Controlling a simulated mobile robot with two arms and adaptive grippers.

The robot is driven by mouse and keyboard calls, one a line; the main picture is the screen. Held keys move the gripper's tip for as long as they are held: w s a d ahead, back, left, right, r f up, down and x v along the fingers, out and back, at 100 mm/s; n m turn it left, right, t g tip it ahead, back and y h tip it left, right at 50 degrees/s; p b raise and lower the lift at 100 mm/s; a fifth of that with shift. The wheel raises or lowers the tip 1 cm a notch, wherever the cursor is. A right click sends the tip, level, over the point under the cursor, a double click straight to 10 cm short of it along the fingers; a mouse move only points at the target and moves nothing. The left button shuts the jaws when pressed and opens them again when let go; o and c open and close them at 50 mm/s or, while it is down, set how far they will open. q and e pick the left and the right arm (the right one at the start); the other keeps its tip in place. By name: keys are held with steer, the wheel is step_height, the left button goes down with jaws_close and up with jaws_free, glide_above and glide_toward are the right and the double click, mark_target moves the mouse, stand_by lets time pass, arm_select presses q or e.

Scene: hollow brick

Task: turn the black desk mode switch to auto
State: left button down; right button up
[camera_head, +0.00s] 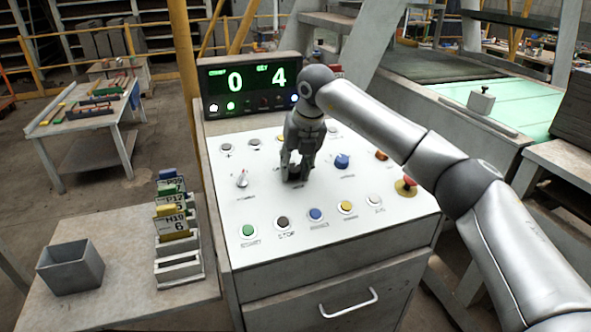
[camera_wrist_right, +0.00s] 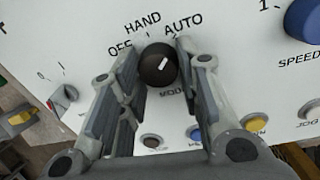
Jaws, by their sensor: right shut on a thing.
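The black mode switch (camera_wrist_right: 157,65) is a round knob with a white pointer mark on the white desk panel (camera_head: 262,200). In the right wrist view the labels OFF, HAND and AUTO run around its far side, and the mark points up and right, toward the AUTO side. My right gripper (camera_head: 295,174) reaches down to the panel middle. Its fingers (camera_wrist_right: 158,72) stand on both sides of the knob and are shut on it. In the head view the gripper mostly hides the knob. My left gripper is not in view.
A blue speed knob (camera_head: 342,161) is right of the gripper, a small selector (camera_head: 242,180) left. A row of push buttons (camera_head: 316,214) lies in front, and a red emergency button (camera_head: 405,185) at right. A display (camera_head: 250,85) reading 0 and 4 stands behind.

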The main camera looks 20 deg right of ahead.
steer(key=shift+r, duration=0.1)
stand_by(0.5)
steer(key=o, duration=1)
steer(key=v, duration=1.2)
